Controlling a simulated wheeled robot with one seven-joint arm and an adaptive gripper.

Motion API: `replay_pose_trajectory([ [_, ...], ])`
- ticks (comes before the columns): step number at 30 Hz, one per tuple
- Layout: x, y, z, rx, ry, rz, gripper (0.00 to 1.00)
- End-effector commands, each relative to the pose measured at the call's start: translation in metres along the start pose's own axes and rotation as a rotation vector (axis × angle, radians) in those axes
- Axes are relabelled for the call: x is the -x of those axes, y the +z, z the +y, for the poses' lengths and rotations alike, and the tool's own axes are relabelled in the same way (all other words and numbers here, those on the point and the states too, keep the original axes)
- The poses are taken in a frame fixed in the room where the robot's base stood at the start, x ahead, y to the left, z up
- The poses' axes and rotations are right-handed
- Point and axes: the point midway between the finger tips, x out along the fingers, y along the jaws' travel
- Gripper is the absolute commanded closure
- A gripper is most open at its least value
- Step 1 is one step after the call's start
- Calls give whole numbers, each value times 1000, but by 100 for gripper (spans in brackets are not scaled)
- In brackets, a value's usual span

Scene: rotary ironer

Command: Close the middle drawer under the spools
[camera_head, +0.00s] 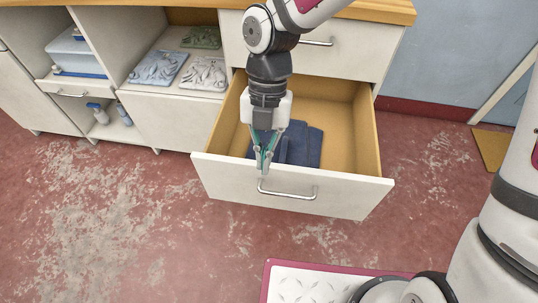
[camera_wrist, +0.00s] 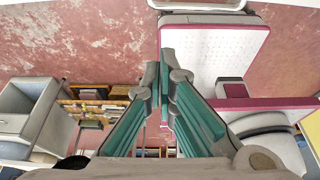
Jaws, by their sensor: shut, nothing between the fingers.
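The open drawer (camera_head: 345,193) is pulled well out of the cabinet, below a closed white drawer (camera_head: 355,45). It has a white front, a bar handle (camera_head: 287,194) and yellow-tan wooden sides. Folded dark blue cloth (camera_head: 300,145) lies inside. My gripper (camera_head: 262,172) points down with its green-lined fingers shut and empty. Its tips overlap the top of the drawer front, just left of and above the handle; I cannot tell whether they touch it. The fingers also show closed together in the wrist view (camera_wrist: 165,62). No spools are visible.
Left of the drawer, shelves hold carved grey-blue tiles (camera_head: 158,68), a plastic box (camera_head: 75,50) and spray bottles (camera_head: 97,112). The worn red floor (camera_head: 110,210) in front is clear on the left. A tan mat (camera_head: 492,148) lies at the right.

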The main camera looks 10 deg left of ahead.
Motion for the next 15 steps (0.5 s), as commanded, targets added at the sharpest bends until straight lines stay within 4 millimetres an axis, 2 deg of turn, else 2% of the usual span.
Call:
replay_pose_trajectory([
  [3,-26,1,-1,0,-4,4,100],
  [12,-85,1,0,-2,-2,2,100],
  [15,-78,16,0,-6,1,-2,100],
])
